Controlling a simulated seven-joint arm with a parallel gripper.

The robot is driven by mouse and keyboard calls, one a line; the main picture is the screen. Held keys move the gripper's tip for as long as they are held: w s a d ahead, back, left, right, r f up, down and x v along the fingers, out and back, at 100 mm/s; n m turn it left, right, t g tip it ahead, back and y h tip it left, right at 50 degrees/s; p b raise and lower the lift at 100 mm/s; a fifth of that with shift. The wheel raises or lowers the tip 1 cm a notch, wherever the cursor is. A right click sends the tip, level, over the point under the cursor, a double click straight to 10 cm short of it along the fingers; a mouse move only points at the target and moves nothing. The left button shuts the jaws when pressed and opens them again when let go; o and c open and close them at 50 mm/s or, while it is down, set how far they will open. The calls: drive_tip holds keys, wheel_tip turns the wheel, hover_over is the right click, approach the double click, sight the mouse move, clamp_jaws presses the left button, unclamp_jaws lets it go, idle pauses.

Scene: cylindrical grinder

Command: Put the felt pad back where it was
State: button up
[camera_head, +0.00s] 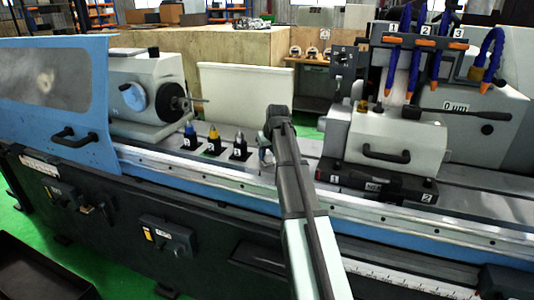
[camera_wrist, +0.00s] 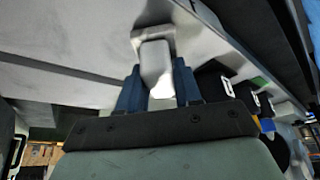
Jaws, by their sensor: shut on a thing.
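In the wrist view, my gripper (camera_wrist: 157,78) has its two dark blue fingers shut on a pale grey block, which I take for the felt pad (camera_wrist: 155,58). The block has a wider squarish end beyond the fingertips, close to the grey machine table (camera_wrist: 70,85). I cannot tell whether it touches the surface. In the head view, my arm reaches in from the bottom, and its end is over the machine bed, right of the three small holders. The felt pad is mostly hidden behind my wrist there.
Three black numbered holders with blue (camera_head: 189,138), yellow (camera_head: 214,141) and silver (camera_head: 239,147) tips stand left of my gripper. The workhead (camera_head: 150,90) is farther left. A grey unit with a black handle (camera_head: 388,154) stands close on the right, with orange-tipped hoses (camera_head: 415,70) above.

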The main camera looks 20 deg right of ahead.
drive_tip(key=shift+f, duration=0.1)
drive_tip(key=o, duration=1)
drive_tip(key=shift+o, duration=0.2)
drive_tip(key=v, duration=1.2)
